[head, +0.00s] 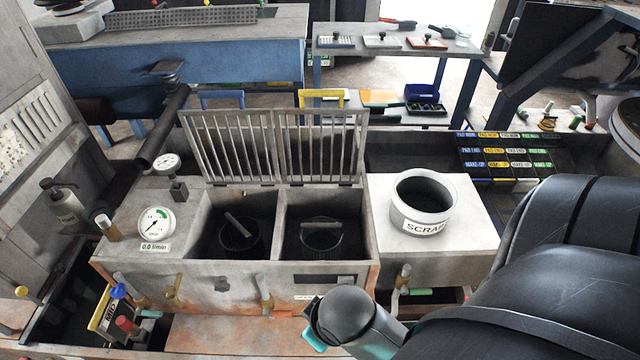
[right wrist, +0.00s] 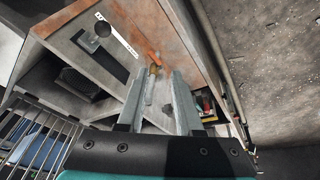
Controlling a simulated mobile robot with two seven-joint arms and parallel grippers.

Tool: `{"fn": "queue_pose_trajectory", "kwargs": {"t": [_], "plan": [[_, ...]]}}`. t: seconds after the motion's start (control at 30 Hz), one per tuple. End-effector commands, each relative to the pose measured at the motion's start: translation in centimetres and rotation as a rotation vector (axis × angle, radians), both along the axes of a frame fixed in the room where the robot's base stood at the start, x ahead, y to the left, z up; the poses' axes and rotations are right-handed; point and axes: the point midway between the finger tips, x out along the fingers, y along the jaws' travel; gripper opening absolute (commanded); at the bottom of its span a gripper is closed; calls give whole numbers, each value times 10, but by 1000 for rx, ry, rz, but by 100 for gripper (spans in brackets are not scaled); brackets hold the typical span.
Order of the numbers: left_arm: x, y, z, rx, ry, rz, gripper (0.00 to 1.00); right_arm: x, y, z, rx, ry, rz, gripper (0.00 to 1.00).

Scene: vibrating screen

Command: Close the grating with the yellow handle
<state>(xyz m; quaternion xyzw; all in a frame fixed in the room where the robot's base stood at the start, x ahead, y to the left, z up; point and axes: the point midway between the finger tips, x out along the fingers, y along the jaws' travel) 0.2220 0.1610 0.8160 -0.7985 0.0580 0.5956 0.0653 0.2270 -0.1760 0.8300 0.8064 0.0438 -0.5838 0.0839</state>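The grating with the yellow handle (head: 322,97) is the right one of two barred gratings. This right grating (head: 322,148) stands raised at the back edge of its compartment (head: 322,225), which is uncovered. My right arm comes in from the right in the head view, and its wrist is low in front of the box, well below and nearer than the handle. In the right wrist view, my right gripper (right wrist: 160,88) has its two fingers apart with nothing held between them. A small brass tap on the box shows behind the gap. My left gripper is not in view.
The left grating (head: 230,148) with a blue handle (head: 222,99) also stands raised. A white SCRAP pot (head: 423,205) stands right of the box. A gauge (head: 156,224) stands at left. Taps (head: 265,294) stick out from the box front.

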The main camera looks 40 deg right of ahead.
Motion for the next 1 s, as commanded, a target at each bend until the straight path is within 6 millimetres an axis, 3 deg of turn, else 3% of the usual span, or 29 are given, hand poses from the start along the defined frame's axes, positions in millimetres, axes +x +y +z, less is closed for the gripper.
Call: {"fn": "queue_pose_trajectory", "kwargs": {"t": [0.03,0.17,0.2,0.37,0.67,0.8,1.0], "plan": [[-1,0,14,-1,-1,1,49,1,-5,19,-16,-15,0,35],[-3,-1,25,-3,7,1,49,5,-29,57,-90,-65,1,35],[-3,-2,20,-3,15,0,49,9,-40,67,-129,-90,3,35],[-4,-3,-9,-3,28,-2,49,23,-71,78,-235,-157,14,35],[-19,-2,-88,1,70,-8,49,58,-135,103,-473,-310,80,35],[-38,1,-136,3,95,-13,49,83,-170,126,-624,-409,148,35],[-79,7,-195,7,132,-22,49,117,-207,165,-832,-545,284,35]]}}
